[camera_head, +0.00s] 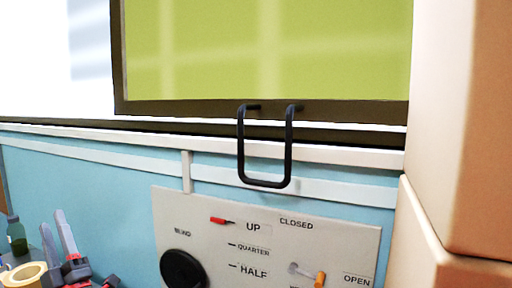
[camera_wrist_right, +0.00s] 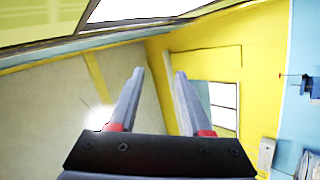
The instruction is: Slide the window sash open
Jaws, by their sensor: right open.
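The window sash has a dark brown frame (camera_head: 180,107) around a yellow-green pane (camera_head: 270,50) in the head view. A black U-shaped handle (camera_head: 264,183) is fixed to its bottom rail and hangs in front of the white sill. My right gripper (camera_head: 52,220) is at the lower left of the head view, well left of and below the handle, fingers pointing up. It is open and empty, its two grey fingers apart in the wrist view (camera_wrist_right: 158,75). Part of a dark-framed window (camera_wrist_right: 40,25) crosses that view's top left. My left gripper is not in view.
A grey panel (camera_head: 205,235) with a black knob (camera_head: 183,269), a small orange-tipped lever (camera_head: 319,279) and printed labels is below the sill. A tape roll (camera_head: 24,276) and a green bottle (camera_head: 16,238) stand at the lower left. Large beige surfaces (camera_head: 460,120) fill the right side.

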